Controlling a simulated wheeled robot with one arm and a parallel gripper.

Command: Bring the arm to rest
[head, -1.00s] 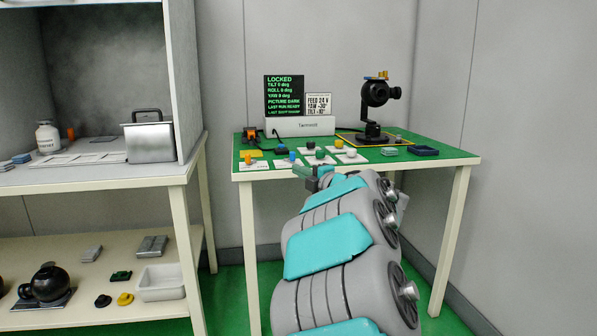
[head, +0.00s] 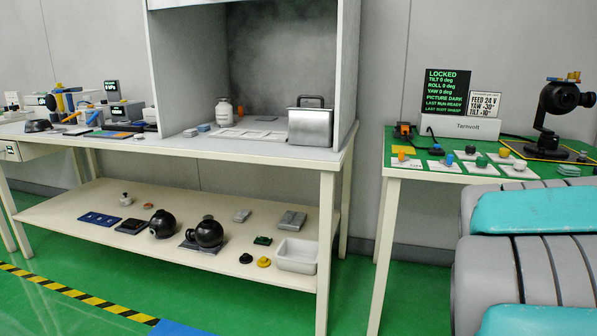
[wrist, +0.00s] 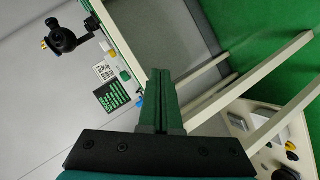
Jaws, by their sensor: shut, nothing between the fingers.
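My gripper (wrist: 161,78) shows in the wrist view with its two dark green fingers together and nothing between them. It points toward the legs and edge of the green-topped table, well apart from any object that I can make out. In the head view only my grey and teal arm links show at the lower right; the gripper is out of that picture. The Tarmvolt terminal screen (head: 447,92) reads LOCKED, tilt, roll and yaw 0 deg, picture dark. The black gimbal camera (head: 556,112) stands upright on the table's right side; it also shows in the wrist view (wrist: 62,40).
The green-topped table (head: 408,170) holds several small knobs on white plates. To its left, a long bench (head: 250,151) carries a grey booth, a metal box (head: 310,126) and a white canister (head: 224,112). Its lower shelf (head: 90,238) holds black spheres and a white bin (head: 297,255).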

